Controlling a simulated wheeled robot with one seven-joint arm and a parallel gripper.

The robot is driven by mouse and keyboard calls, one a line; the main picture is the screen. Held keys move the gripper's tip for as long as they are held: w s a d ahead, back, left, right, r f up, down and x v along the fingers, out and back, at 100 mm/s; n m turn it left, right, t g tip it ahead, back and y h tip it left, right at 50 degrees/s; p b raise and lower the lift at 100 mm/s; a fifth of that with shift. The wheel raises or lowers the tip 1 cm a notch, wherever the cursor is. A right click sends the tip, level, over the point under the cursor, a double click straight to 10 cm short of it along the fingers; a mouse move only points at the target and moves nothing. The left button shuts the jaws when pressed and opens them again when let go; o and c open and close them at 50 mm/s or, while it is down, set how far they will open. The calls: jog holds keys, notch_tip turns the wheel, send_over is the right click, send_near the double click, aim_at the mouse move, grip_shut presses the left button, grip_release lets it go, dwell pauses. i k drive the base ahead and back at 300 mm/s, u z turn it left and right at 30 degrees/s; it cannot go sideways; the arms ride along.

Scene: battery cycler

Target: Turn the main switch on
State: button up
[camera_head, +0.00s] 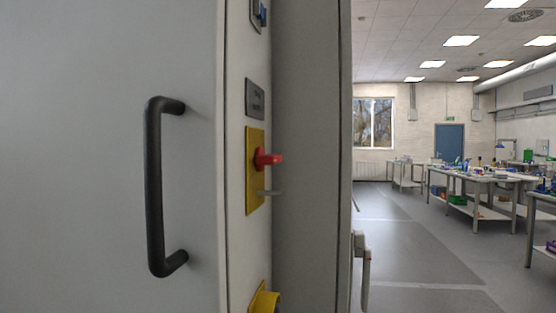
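The main switch has a red handle (266,158) that sticks out to the right from a yellow plate (254,185). The plate is on the narrow grey panel of the cabinet, seen at a steep angle, so the handle's exact turn position is hard to tell. A small grey tab (268,193) juts out just below the red handle. A white piece of an arm or device (361,265) shows at the lower middle, right of the cabinet edge; I cannot tell what it is. My gripper is not visible in this view.
The cabinet door (95,210) with a dark vertical handle (155,190) fills the left. Open floor (405,250) and workbenches (480,178) lie to the right.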

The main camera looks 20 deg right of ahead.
aim_at(262, 159)
jog(key=u, duration=0.05)
jog(key=k, duration=0.5)
jog(key=u, duration=2.1)
jog(key=k, duration=1.1)
jog(key=z, duration=1.4)
jog(key=i, duration=0.65)
jog(key=u, duration=0.05)
